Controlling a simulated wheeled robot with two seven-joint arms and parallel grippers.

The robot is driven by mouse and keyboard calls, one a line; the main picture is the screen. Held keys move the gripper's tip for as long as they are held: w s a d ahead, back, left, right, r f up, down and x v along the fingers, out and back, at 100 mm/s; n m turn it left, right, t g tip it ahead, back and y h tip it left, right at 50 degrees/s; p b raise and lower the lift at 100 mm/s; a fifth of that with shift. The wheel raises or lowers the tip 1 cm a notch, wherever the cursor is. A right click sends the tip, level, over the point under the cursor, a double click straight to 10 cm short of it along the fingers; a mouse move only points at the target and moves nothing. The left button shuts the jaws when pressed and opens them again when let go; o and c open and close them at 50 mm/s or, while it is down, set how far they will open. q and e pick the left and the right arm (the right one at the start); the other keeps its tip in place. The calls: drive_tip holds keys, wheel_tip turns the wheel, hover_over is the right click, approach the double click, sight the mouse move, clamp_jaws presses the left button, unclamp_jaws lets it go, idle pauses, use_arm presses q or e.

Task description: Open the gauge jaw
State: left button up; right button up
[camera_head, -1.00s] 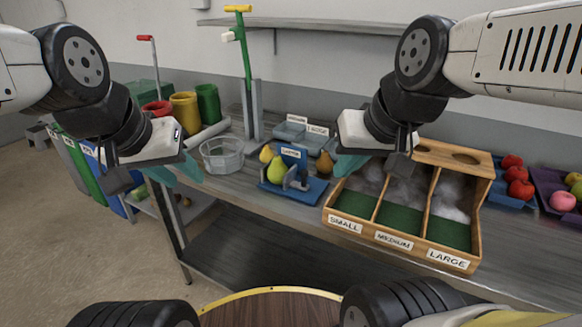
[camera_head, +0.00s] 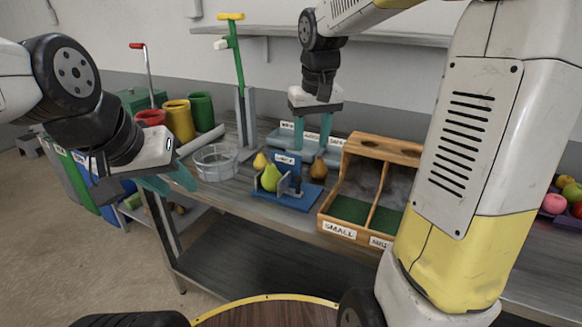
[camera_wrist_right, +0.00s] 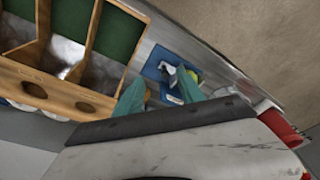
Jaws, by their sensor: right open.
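The gauge (camera_head: 285,199) is a blue base with a blue label plate, a grey upright jaw (camera_head: 283,186) and a small dark knob, standing on the grey bench. A yellow-green pear (camera_head: 270,178) sits on it, beside the jaw; I cannot tell if they touch. The gauge also shows in the right wrist view (camera_wrist_right: 160,71). My right gripper (camera_head: 312,146) is open and empty, fingers pointing down, above and just behind the gauge. My left gripper (camera_head: 169,184) appears open and empty, off the bench's left front edge.
A yellow pear (camera_head: 260,161) and a brown pear (camera_head: 318,169) stand behind the gauge. A clear bowl (camera_head: 215,163) is to its left. A wooden sorting box (camera_head: 329,220) is close on the right, partly hidden by my right arm. A green post (camera_head: 241,60) rises behind.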

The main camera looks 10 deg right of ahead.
drive_tip(key=g, duration=0.2)
hover_over(298, 178)
wheel_tip(298, 178, down, 8)
drive_tip(key=shift+w+f, duration=0.1)
drive_tip(key=shift+f, duration=0.2)
wheel_tip(298, 178, down, 7)
drive_tip(key=shift+f, duration=0.2)
clamp_jaws()
idle(0.8)
